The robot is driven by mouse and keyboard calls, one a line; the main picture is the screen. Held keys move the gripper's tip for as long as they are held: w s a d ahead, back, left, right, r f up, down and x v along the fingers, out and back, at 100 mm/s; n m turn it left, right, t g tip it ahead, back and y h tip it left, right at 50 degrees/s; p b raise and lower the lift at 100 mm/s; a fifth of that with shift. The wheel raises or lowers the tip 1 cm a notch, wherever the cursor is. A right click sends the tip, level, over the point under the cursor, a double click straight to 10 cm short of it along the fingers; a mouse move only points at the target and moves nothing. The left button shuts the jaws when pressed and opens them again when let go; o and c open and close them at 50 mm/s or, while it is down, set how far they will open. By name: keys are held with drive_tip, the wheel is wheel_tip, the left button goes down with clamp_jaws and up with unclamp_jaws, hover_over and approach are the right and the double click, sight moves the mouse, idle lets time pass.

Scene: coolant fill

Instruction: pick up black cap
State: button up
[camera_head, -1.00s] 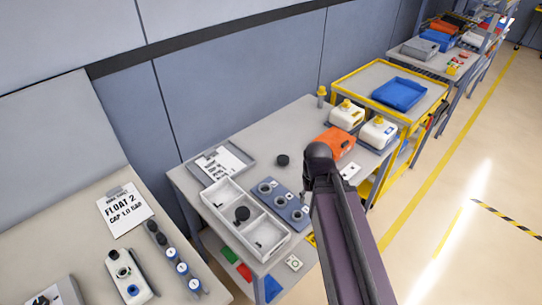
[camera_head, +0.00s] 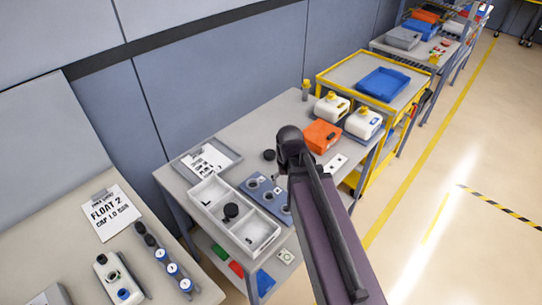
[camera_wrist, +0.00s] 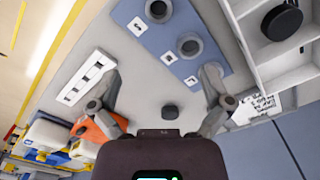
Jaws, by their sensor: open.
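A black cap (camera_head: 269,155) lies on the grey workbench, behind the blue plate. It also shows in the wrist view (camera_wrist: 169,112), low in the gap between my fingers and apart from both. A second, larger-looking black cap (camera_head: 231,211) lies in the white divided tray; it shows at the upper right of the wrist view (camera_wrist: 282,22). My gripper (camera_wrist: 160,82) is open and empty above the bench. In the head view my arm hides most of it.
The blue plate (camera_head: 254,187) with several round holders lies next to the white tray (camera_head: 210,184). An orange container (camera_head: 321,136) and white canisters (camera_head: 332,107) stand further right. A clipboard (camera_head: 183,164) lies at the back left. Bare bench surrounds the cap.

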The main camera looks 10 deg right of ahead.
sight(269, 153)
drive_tip(key=w+m, duration=0.3)
drive_tip(key=w, duration=2.3)
drive_tip(key=shift+w+a+r+m, duration=0.2)
drive_tip(key=shift+w+r+m, duration=0.05)
drive_tip(key=shift+m, duration=0.05)
drive_tip(key=shift+f, duration=0.15)
wheel_tip(269, 153, down, 8)
drive_tip(key=b, duration=0.8)
drive_tip(key=shift+f, duration=0.2)
drive_tip(key=shift+a+f+b, duration=0.15)
drive_tip(key=shift+f+b, duration=2.45)
drive_tip(key=shift+b, duration=0.05)
drive_tip(key=c, duration=0.8)
